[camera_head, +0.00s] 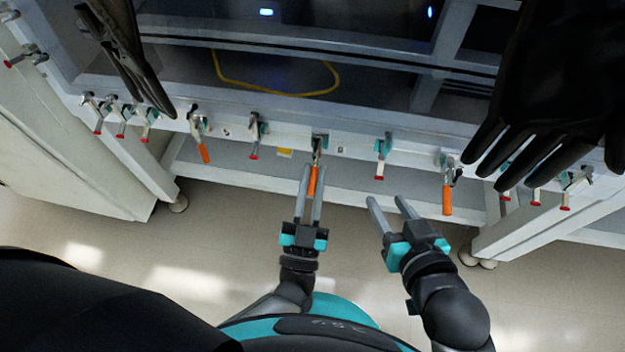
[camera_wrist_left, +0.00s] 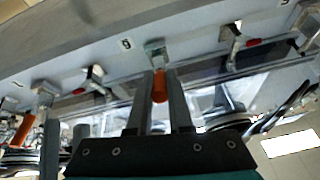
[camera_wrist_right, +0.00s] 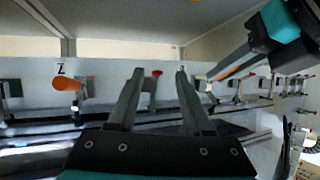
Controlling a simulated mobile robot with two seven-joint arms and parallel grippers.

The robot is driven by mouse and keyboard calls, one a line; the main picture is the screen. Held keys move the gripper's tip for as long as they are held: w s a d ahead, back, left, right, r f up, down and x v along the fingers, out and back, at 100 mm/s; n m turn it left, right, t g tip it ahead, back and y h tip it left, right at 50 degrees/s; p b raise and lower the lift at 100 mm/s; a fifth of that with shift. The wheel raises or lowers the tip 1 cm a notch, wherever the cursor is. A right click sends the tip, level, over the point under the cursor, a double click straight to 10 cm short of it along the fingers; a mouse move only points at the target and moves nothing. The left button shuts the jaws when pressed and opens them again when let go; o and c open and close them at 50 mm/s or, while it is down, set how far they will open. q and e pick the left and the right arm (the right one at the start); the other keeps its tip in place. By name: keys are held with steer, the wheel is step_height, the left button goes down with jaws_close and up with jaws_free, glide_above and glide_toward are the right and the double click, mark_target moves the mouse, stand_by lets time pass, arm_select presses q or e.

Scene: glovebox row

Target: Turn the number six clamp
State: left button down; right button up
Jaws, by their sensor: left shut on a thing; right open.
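A clamp with an orange handle (camera_head: 313,181) hangs at the middle of the glovebox's front rail. My left gripper (camera_head: 312,176) is shut on this handle, one finger on each side of it. The handle also shows between the fingers in the left wrist view (camera_wrist_left: 160,92). The handle points down, towards me. My right gripper (camera_head: 386,199) is open and empty, below and in front of a red-tipped clamp (camera_head: 379,178). I cannot read the clamp numbers in the head view.
Other orange-handled clamps hang to the left (camera_head: 204,153) and right (camera_head: 447,200), with red-tipped ones (camera_head: 254,150) between. A black glove (camera_head: 545,100) hangs at the right, and another (camera_head: 125,55) at the left. The floor (camera_head: 220,230) in front is clear.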

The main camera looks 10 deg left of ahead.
arm_select(q)
steer(key=shift+w+f+b, duration=0.1)
steer(key=shift+f+b, duration=0.15)
steer(key=shift+b, duration=0.1)
steer(key=shift+t+b, duration=0.35)
steer(key=shift+t, duration=0.15)
steer(key=shift+w+f+t+b, duration=0.1)
steer(key=shift+f+t+b, duration=0.05)
steer(key=shift+t+b, duration=0.2)
steer(key=shift+w+f+t, duration=0.1)
steer(key=shift+t, duration=0.35)
arm_select(e)
steer(key=shift+s+a+r+m+t+y, duration=0.2)
steer(key=shift+a+r+t+y, duration=0.45)
steer(key=shift+t, duration=0.55)
steer(key=shift+s+a+r+m+t+y, duration=0.1)
steer(key=shift+s+a+r+t+y, duration=0.2)
steer(key=shift+a+r+t, duration=0.6)
steer(key=shift+w+f+t, duration=0.1)
steer(key=shift+t, duration=0.3)
arm_select(q)
steer(key=c, duration=0.8)
jaws_free()
